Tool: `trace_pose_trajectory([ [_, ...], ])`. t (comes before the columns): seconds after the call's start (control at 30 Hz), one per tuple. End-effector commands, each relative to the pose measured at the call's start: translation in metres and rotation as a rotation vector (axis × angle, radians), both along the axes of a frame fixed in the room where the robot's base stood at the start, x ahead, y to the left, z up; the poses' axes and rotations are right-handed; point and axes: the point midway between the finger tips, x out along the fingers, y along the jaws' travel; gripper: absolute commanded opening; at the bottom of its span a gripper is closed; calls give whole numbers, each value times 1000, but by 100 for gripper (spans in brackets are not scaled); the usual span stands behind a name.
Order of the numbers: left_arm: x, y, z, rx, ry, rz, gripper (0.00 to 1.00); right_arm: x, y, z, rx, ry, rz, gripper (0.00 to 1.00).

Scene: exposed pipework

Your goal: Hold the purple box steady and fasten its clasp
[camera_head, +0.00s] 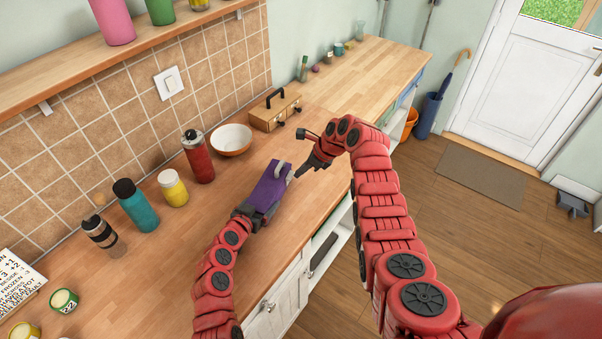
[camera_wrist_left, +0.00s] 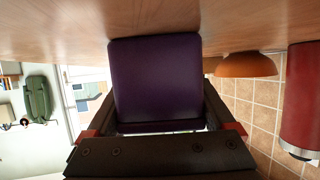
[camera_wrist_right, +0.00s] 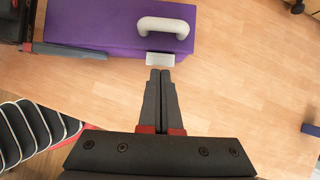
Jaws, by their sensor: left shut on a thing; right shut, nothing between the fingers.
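The purple box (camera_head: 268,190) sits on the wooden counter, with a pale curved handle (camera_wrist_right: 168,26) on top. A light grey clasp (camera_wrist_right: 160,58) juts out from its near side in the right wrist view. My left gripper (camera_head: 247,212) is shut on the box's near end; in the left wrist view the box (camera_wrist_left: 155,80) fills the space between its fingers. My right gripper (camera_head: 297,176) is shut and empty, and its fingertips (camera_wrist_right: 160,73) are right at the clasp's outer edge. I cannot tell whether they touch it.
A white and orange bowl (camera_head: 231,139), a red bottle (camera_head: 198,158), a yellow jar (camera_head: 173,188) and a teal bottle (camera_head: 136,206) stand along the tiled wall. A tan box with a black handle (camera_head: 275,111) stands farther back. The counter's front edge runs close beside the purple box.

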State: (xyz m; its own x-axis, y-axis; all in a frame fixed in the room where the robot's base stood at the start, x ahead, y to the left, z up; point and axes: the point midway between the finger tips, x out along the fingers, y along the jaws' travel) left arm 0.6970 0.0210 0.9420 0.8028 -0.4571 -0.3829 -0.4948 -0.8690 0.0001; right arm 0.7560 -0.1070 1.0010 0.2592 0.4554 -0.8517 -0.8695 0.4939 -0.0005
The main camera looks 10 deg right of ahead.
Motion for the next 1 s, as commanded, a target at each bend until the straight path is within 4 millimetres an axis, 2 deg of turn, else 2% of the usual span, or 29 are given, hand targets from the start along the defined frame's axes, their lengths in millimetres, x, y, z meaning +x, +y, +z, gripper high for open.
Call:
trace_pose_trajectory([
  [0.47, 0, 0, 0, 0, 0, 0, 47, -1, -3, 2, 0, 0, -2, 0],
  [0.63, 0, 0, 0, 0, 1, 0, 47, -12, -19, 1, -1, 0, -1, 0],
  [0.7, 0, 0, 0, 0, 1, 0, 47, -19, -35, 1, -2, 1, -5, 0],
  [0.73, 0, 0, 0, 0, 1, 0, 47, -21, -39, 3, -2, -3, -4, 0],
  [0.8, 0, 0, 0, 0, 1, 0, 47, -21, -40, 25, -1, -6, -1, 0],
  [1.0, 0, 0, 0, 0, 0, 0, 47, -27, -50, 67, 0, -4, -2, 0],
])
